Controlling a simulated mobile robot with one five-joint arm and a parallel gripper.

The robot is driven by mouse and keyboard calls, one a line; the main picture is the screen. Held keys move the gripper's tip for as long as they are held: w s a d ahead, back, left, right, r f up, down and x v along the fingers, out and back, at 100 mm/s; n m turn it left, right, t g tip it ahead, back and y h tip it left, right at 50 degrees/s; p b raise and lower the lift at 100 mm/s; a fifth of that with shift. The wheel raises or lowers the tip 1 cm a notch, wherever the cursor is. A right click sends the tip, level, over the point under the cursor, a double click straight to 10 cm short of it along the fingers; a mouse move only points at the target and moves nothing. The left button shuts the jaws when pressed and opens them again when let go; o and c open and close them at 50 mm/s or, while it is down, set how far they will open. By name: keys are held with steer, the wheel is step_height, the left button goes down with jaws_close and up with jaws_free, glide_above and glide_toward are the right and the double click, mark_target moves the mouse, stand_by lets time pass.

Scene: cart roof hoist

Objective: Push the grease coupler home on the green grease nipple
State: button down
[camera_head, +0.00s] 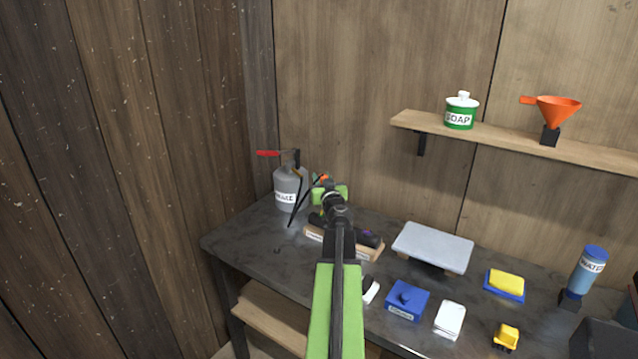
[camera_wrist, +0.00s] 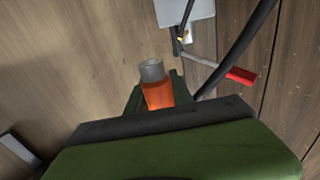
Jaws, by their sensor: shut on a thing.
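My gripper (camera_head: 329,192) is shut on the orange grease coupler (camera_head: 322,178), above the back of the bench. In the wrist view the coupler (camera_wrist: 158,94) sits between the green fingers, its grey metal end (camera_wrist: 151,70) sticking out beyond them. A black hose (camera_wrist: 240,45) shows beside it. The grey grease can (camera_head: 287,190) with a red-handled lever stands at the left of the gripper. A wooden block (camera_head: 374,252) with black parts and a purple spot lies under my arm. I cannot make out the green nipple; my arm covers part of the block.
A grey slab (camera_head: 433,246) lies right of the block. A wall shelf (camera_head: 420,123) is above. The bench's left front is clear.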

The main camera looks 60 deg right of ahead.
steer(key=shift+w+d, duration=0.1)
steer(key=shift+w, duration=0.35)
steer(key=shift+f, duration=0.1)
step_height(320, 180, down, 6)
steer(key=b, duration=0.5)
steer(key=shift+b, duration=0.4)
stand_by(0.9)
steer(key=shift+f+b, duration=0.35)
steer(key=shift+b, duration=0.1)
steer(key=shift+f+b, duration=0.9)
steer(key=shift+b, duration=0.05)
